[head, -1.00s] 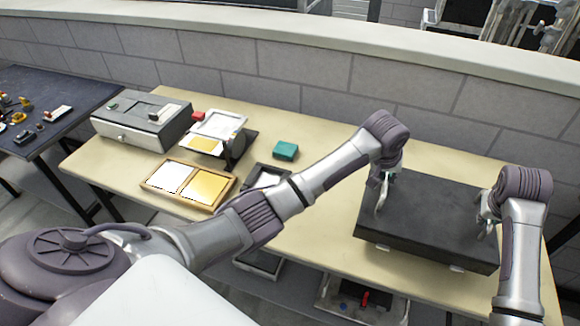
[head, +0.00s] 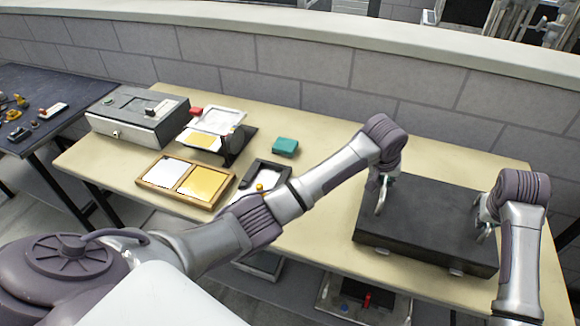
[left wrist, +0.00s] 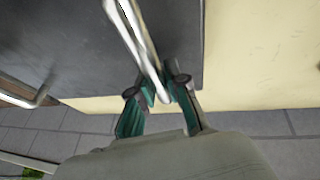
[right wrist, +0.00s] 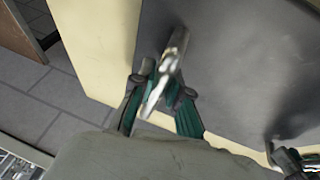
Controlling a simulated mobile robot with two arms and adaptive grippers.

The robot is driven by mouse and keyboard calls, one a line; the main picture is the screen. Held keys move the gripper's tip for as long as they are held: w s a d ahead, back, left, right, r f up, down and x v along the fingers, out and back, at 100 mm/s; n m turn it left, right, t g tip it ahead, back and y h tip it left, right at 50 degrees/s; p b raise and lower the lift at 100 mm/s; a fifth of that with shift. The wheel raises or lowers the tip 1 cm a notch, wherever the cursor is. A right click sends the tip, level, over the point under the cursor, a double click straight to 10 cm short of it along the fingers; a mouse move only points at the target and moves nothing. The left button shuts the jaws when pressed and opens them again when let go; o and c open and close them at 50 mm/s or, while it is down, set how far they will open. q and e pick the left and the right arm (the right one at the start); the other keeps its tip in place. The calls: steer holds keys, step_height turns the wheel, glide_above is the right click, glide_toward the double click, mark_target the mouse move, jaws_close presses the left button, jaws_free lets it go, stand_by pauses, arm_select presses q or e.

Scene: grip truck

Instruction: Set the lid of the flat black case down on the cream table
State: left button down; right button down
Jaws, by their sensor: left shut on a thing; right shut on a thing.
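The flat black lid (head: 430,220) is at the right part of the cream table (head: 330,235), level as far as I can see, with pale latches along its lower front edge. I cannot tell whether it touches the table or whether anything is under it. My left gripper (head: 380,203) is shut on a silver bar handle at the lid's left side; the handle (left wrist: 135,35) crosses the left wrist view. My right gripper (head: 483,224) is shut on another silver handle at the right side; that handle (right wrist: 168,70) shows in the right wrist view.
A green block (head: 285,147), a two-part wooden tray (head: 212,208), a small dark tray (head: 247,177) and a grey box (head: 130,122) stand left of the lid. My left arm crosses above the table. A brick wall (head: 320,80) runs behind.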

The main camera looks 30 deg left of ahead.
arm_select(q)
steer(key=shift+f+b, duration=0.55)
steer(key=shift+f, duration=0.2)
arm_select(e)
steer(key=shift+f, duration=0.75)
arm_select(q)
steer(key=c, duration=1.2)
jaws_free()
steer(key=shift+r, duration=0.2)
arm_select(e)
steer(key=c, duration=1.2)
jaws_free()
steer(key=shift+r, duration=0.25)
arm_select(q)
steer(key=shift+o, duration=0.2)
steer(key=shift+s, duration=0.1)
arm_select(e)
steer(key=shift+o, duration=0.2)
steer(key=shift+s, duration=0.1)
arm_select(q)
steer(key=shift+r, duration=0.15)
arm_select(e)
steer(key=shift+r, duration=0.35)
arm_select(q)
steer(key=v, duration=1.1)
steer(key=shift+s+r, duration=0.2)
steer(key=shift+r, duration=0.1)
arm_select(e)
steer(key=v, duration=1.1)
steer(key=shift+s, duration=0.2)
